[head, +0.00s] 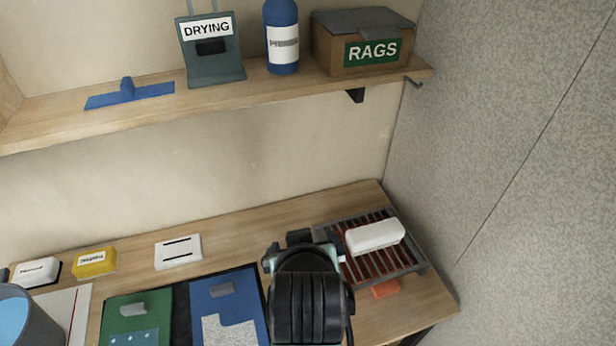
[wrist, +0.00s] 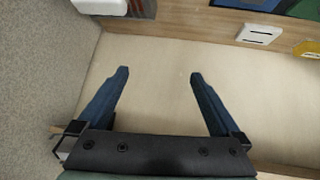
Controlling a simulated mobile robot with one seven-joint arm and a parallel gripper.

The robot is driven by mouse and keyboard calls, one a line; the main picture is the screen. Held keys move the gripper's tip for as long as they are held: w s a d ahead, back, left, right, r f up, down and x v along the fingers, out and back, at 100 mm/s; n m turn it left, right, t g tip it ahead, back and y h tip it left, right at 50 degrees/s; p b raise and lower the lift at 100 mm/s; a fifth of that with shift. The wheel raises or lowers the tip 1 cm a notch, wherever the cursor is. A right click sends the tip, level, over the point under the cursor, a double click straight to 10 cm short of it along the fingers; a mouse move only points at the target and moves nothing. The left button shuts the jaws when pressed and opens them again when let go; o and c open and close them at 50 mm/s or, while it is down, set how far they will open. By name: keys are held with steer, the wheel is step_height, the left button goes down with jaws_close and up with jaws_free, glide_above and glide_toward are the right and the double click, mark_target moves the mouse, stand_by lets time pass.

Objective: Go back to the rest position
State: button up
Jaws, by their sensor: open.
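My gripper (wrist: 158,76) is open and empty in the wrist view, its two dark blue fingers spread wide apart with only the plain beige wall between them. In the head view my dark wrist and forearm stand over the worktop, between the blue panel (head: 237,290) and the dark rack (head: 408,262). The fingertips are hidden there behind my own arm. A white block (head: 374,236) lies on the rack's reddish bars, apart from my gripper as far as I can tell.
An orange piece (head: 386,289) lies by the rack. The worktop (head: 250,226) also bears a white slotted plate (head: 178,252), a yellow block (head: 95,262) and a green panel (head: 138,316). Above, a shelf (head: 215,101) holds a rags box (head: 355,52) and a blue bottle (head: 283,38).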

steer(key=w+r+m+t, duration=0.15)
steer(key=r+t, duration=0.35)
steer(key=r, duration=0.8)
steer(key=w+r+t, duration=0.3)
steer(key=r+t, duration=0.2)
steer(key=r, duration=0.9)
steer(key=s+r+t, duration=0.4)
steer(key=s+r, duration=0.2)
steer(key=r, duration=0.4)
steer(key=s+r+t, duration=0.4)
steer(key=s+r, duration=0.2)
steer(key=r, duration=0.5)
steer(key=shift+d+m, duration=0.35)
steer(key=shift+m, duration=0.1)
